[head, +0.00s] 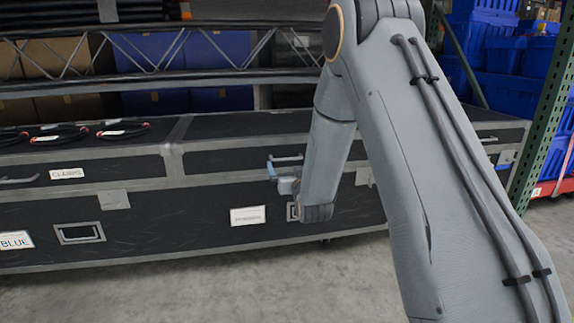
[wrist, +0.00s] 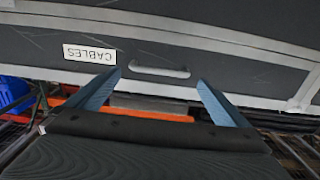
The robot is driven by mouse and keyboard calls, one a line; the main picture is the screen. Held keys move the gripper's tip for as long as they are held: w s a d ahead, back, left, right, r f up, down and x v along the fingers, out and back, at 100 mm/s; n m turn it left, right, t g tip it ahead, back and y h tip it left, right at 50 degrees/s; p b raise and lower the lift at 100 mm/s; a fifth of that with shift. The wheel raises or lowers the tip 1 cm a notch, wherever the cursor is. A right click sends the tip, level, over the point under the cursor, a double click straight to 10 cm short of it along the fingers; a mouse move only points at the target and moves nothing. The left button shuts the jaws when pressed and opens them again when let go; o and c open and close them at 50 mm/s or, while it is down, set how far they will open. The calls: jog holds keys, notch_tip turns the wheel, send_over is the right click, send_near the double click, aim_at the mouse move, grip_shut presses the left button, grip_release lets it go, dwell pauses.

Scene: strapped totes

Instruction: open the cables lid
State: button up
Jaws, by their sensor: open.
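The cables lid (head: 225,160) is the black, metal-edged lid on the right part of the long case, and it is shut. Its grey bar handle (head: 287,158) shows just above my gripper (head: 273,172). In the wrist view the lid's front (wrist: 225,70) appears upside down, with the white CABLES label (wrist: 90,54) left of the handle (wrist: 160,71). My gripper (wrist: 159,80) is open and empty, its two blue fingers apart on either side of the handle. I cannot tell whether they touch the lid. My arm hides the label in the head view.
The clamps lid (head: 95,160) adjoins on the left, with coiled red and black cables (head: 60,135) on top. A metal truss (head: 160,65) and shelving stand behind. Blue bins (head: 505,60) are at the back right. Concrete floor (head: 190,290) in front is clear.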

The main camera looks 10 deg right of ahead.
aim_at(288, 159)
jog(key=shift+w+b, duration=1.15)
jog(key=shift+w, duration=2)
